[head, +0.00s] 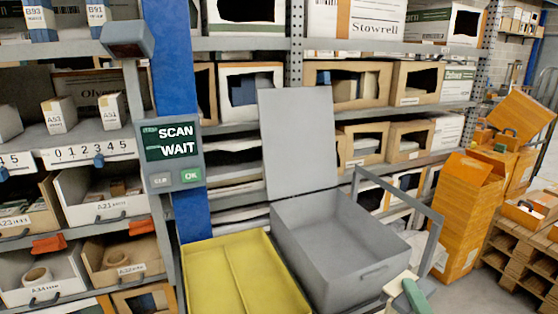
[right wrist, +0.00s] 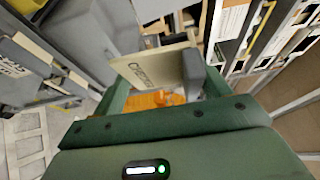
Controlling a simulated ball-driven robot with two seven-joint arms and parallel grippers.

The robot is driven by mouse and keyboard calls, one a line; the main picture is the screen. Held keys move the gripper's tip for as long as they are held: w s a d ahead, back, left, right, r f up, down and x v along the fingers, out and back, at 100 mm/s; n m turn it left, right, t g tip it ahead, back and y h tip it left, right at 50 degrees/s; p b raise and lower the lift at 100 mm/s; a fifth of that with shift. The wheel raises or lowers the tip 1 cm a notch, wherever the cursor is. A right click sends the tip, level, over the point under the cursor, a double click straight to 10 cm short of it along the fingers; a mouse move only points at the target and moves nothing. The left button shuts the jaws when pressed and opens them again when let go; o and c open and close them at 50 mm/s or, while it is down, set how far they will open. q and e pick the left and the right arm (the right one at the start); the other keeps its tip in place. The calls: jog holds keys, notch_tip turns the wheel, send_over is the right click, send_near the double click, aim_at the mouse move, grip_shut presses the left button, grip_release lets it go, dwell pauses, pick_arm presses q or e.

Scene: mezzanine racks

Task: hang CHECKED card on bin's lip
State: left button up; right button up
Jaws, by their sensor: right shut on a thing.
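A pale cream card (right wrist: 150,68) with CHECKED printed on it is held by my right gripper (right wrist: 178,78) in the right wrist view. A grey finger covers its right end. In the head view my right gripper (head: 412,296) is at the bottom right, cut off by the frame, with a pale piece beside it. It is just right of the open grey bin (head: 335,290), apart from the shelves. White open bins A21 (head: 117,218) and A34 (head: 48,295), and tan bins A23 (head: 40,228) and A32 (head: 125,272), sit on the left shelves. My left gripper is not in view.
The grey bin's lid (head: 298,140) stands upright behind it. A yellow divided tray (head: 240,275) lies left of it. A scan terminal (head: 172,155) reads SCAN WAIT on the blue post. Orange boxes (head: 465,215) and pallets (head: 525,265) stand at right.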

jog(key=shift+s+a+r, duration=0.3)
jog(key=shift+s+r, duration=0.4)
jog(key=shift+r, duration=0.15)
jog(key=s+f, duration=0.5)
jog(key=s, duration=0.1)
jog(key=shift+s+f, duration=0.15)
jog(key=shift+s, duration=0.15)
